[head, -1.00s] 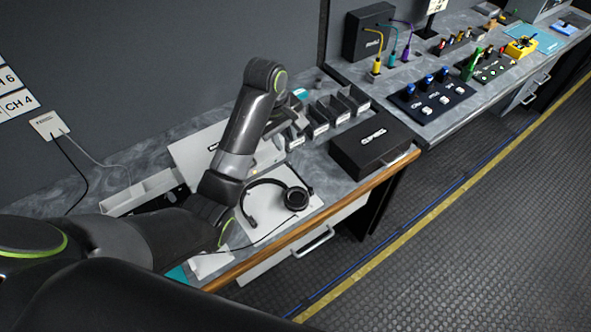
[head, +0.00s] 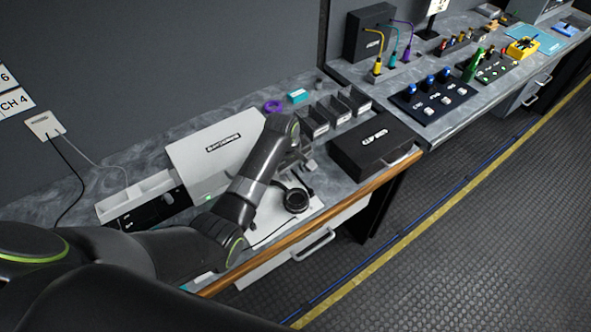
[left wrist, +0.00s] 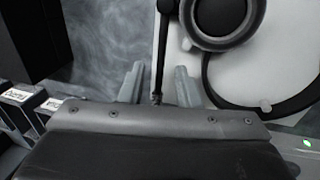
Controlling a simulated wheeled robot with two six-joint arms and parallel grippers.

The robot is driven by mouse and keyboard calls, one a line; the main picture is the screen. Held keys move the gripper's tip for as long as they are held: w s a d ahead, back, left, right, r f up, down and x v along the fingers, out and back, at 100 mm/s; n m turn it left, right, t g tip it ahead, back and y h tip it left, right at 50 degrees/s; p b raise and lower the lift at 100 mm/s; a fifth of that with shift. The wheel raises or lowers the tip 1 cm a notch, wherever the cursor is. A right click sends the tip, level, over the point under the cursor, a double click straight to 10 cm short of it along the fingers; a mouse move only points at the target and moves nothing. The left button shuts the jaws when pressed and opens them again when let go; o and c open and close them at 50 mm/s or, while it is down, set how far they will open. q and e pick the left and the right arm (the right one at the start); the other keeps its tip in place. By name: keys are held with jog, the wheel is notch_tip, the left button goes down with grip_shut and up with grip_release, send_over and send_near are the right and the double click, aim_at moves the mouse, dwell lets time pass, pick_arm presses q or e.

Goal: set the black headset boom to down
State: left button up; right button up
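The black headset (head: 294,200) lies on a white mat (head: 266,233) on the near desk. Its ear cup also shows at the top of the left wrist view (left wrist: 222,16). The thin black boom (left wrist: 162,50) runs down from beside the cup in that view. My left gripper (left wrist: 158,88) is open, with one finger on each side of the boom's end. The boom does not look clamped; I cannot tell whether a finger touches it. In the head view my left gripper (head: 305,163) is just behind the headset, and my arm hides part of the headband. My right gripper is out of view.
A black case (head: 374,146) stands right of the headset. Grey bins (head: 318,120) stand behind it. A white box (head: 215,150) is at the left, with a purple ring (head: 273,106) and teal block (head: 298,96) at the back. The wooden desk edge (head: 330,223) is in front.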

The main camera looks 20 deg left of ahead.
pick_arm(q)
jog(key=shift+f, duration=0.2)
grip_shut()
jog(key=shift+w, duration=0.1)
